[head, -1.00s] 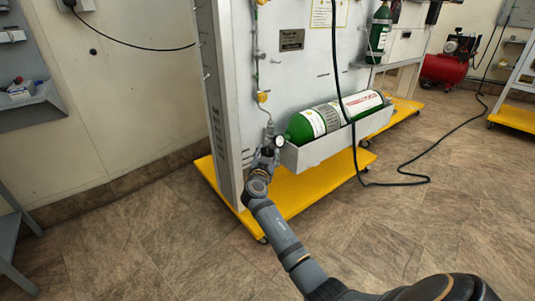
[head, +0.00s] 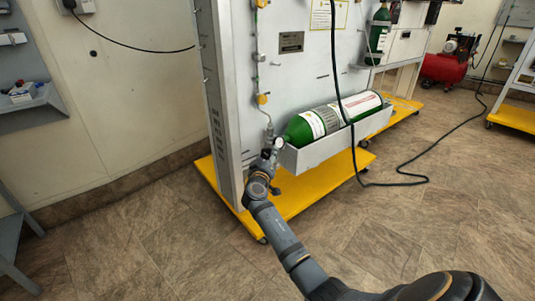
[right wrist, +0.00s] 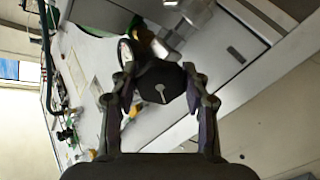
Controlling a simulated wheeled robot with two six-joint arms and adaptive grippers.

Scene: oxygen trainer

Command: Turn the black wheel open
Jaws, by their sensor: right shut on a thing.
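The black wheel (right wrist: 161,89) sits between the two fingers of my right gripper (right wrist: 160,92) in the right wrist view, its slotted face toward the camera. The gripper is shut on it, one finger on each side. In the head view my right gripper (head: 268,162) is at the neck end of the green cylinder (head: 298,131) and hides the wheel there. A round gauge (right wrist: 126,52) is beside the wheel in the right wrist view. My left gripper is not in view.
The cylinder lies in a grey tray (head: 325,150) on an upright grey panel (head: 290,75) with a yellow base (head: 300,192). A black hose (head: 352,140) hangs in front of the cylinder. The tiled floor (head: 130,250) at the left is clear.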

